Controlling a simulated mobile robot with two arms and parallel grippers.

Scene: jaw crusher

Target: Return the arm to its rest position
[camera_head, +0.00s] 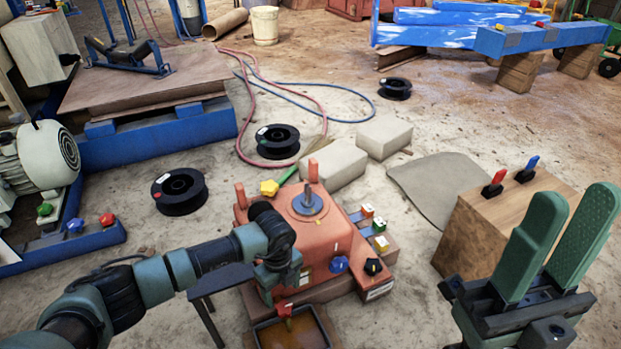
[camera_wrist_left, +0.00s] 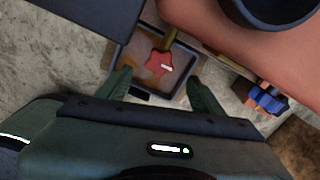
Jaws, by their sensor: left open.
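My left arm reaches in from the left in the head view, its left gripper (camera_head: 275,281) low beside the orange-red crusher housing (camera_head: 325,238). In the left wrist view the left gripper (camera_wrist_left: 160,88) is open, its two green fingers apart with nothing between them. A red star knob (camera_wrist_left: 158,65) on a brass stem lies beyond the fingertips, over a shallow tray (camera_wrist_left: 185,72). The knob also shows in the head view (camera_head: 285,310). My right gripper (camera_head: 562,225) stands at the right, fingers up, open and empty.
A wooden box (camera_head: 488,222) with red and blue switches stands by my right gripper. A yellow knob (camera_head: 269,188), a blue knob (camera_head: 339,264) and a black knob (camera_head: 373,266) sit around the housing. Black spools (camera_head: 179,190) and hoses lie on the floor behind.

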